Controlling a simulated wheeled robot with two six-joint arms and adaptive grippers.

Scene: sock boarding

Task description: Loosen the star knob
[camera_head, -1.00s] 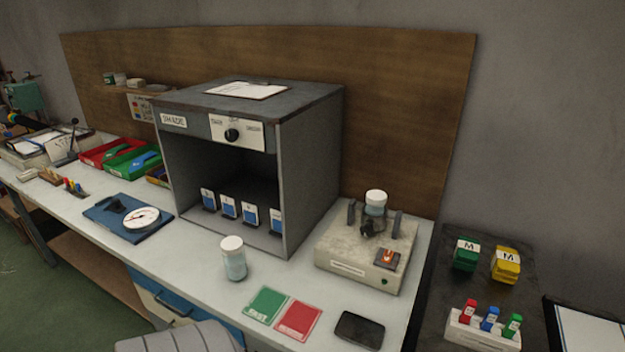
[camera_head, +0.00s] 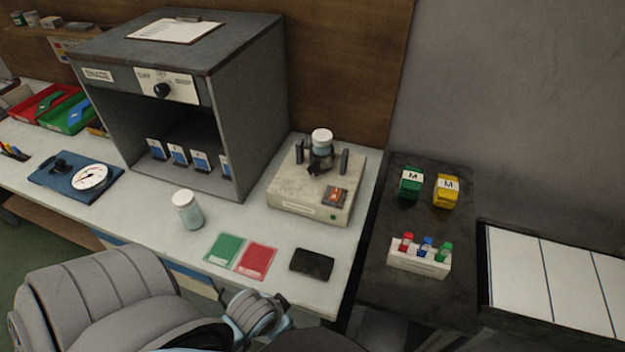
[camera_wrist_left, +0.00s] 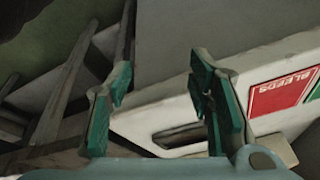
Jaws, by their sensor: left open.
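A dark knob (camera_head: 316,170), which looks like the star knob, sits on the front of the clamp on a pale stone-like block (camera_head: 290,196). A white-capped jar (camera_head: 322,142) stands in the clamp between two dark posts. The knob's lobes are too small to make out. My left gripper (camera_wrist_left: 160,100) is open and empty in the left wrist view, with green-padded fingers wide apart. It is near the table's front edge and well away from the knob. My right gripper is not in view.
A dark side table (camera_head: 385,290) holds coloured blocks.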

